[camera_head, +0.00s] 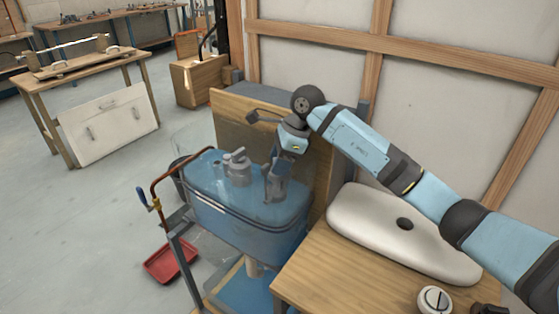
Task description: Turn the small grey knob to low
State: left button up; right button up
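An open-topped, see-through blue tank (225,218) stands in front of a wooden board. I cannot pick out the small grey knob for sure, nor read any low marking. My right arm reaches in from the right, and my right gripper (275,186) points down into the right part of the tank, to the right of the grey fitting and apart from it. Its fingertips are small and seen through or against the blue tank, so I cannot tell whether they are open or touching anything. My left gripper is not in view.
A white lid (370,228) with a dark hole lies on the wooden table (330,275), beside a round white button part (435,299). A copper pipe (160,180) with a blue-handled valve (142,197) rises left of the tank. A red tray (170,262) lies on the floor.

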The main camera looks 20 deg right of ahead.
jog(key=shift+c, duration=0.7)
jog(key=shift+m, duration=0.3)
jog(key=shift+s+d+r+m+t, duration=0.15)
jog(key=shift+m+t, duration=0.35)
jog(key=shift+m, duration=0.5)
jog(key=m, duration=0.2)
jog(key=m+t+h, duration=0.1)
jog(key=m, duration=0.1)
jog(key=shift+s+t, duration=0.2)
jog(key=shift+t, duration=0.1)
jog(key=shift+r+m, duration=0.15)
jog(key=shift+m, duration=0.45)
